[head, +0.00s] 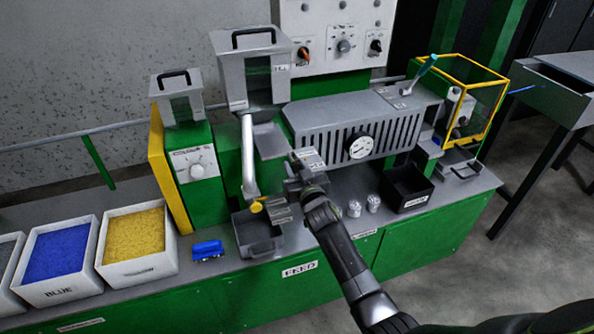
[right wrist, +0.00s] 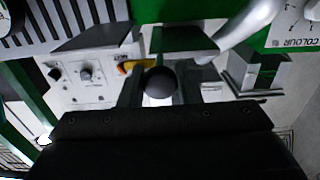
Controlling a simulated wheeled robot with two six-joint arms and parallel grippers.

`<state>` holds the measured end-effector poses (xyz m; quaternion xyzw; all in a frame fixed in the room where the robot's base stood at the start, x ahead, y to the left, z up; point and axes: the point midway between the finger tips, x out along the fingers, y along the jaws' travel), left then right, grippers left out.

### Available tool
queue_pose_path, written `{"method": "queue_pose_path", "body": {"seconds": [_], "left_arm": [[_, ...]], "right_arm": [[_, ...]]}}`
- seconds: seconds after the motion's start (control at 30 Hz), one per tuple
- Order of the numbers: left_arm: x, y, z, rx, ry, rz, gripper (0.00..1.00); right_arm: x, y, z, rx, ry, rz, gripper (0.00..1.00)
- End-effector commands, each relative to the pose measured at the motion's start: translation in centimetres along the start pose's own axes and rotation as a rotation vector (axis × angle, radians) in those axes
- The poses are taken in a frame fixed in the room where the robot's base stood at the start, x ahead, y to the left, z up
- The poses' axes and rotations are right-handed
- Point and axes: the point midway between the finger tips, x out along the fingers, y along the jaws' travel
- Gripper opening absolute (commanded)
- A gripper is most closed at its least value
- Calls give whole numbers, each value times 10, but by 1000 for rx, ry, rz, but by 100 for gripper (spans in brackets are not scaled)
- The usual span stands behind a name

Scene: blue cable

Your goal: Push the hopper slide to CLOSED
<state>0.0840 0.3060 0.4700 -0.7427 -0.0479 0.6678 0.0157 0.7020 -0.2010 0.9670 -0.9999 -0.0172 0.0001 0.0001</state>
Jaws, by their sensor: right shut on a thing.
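The grey hopper (head: 248,75) with a black top handle and a dark green window stands on the green machine. A flat grey slide plate (head: 270,141) sticks out below it. My right gripper (head: 292,183) is in front of the machine, just below and right of that plate. In the right wrist view, a round black knob (right wrist: 160,82) sits between the fingers of my right gripper (right wrist: 160,95), which is shut on it. The gripper hides the knob in the head view. I cannot read any CLOSED mark. My left gripper is not in view.
A pale curved pipe (head: 248,160) runs down beside the slide to a dark open bin (head: 258,238). A dial gauge (head: 361,147) is right of my gripper. A blue item (head: 207,250) and white tubs of blue (head: 58,254) and yellow pellets (head: 134,238) stand left.

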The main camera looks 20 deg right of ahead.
Motion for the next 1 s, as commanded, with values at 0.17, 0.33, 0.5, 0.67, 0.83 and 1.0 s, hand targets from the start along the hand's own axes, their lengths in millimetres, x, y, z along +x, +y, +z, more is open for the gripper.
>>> {"method": "queue_pose_path", "body": {"seconds": [0.17,0.33,0.5,0.67,0.83,1.0], "left_arm": [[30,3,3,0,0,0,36],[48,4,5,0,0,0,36],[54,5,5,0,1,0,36],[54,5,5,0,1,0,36],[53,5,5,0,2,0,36],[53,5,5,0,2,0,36]], "right_arm": [[26,0,5,-2,5,-1,0],[46,0,4,-1,4,-1,0],[56,0,1,0,2,0,0],[57,0,-1,0,2,0,0],[57,0,-3,-1,3,0,0],[57,0,-2,-1,3,0,50]]}}
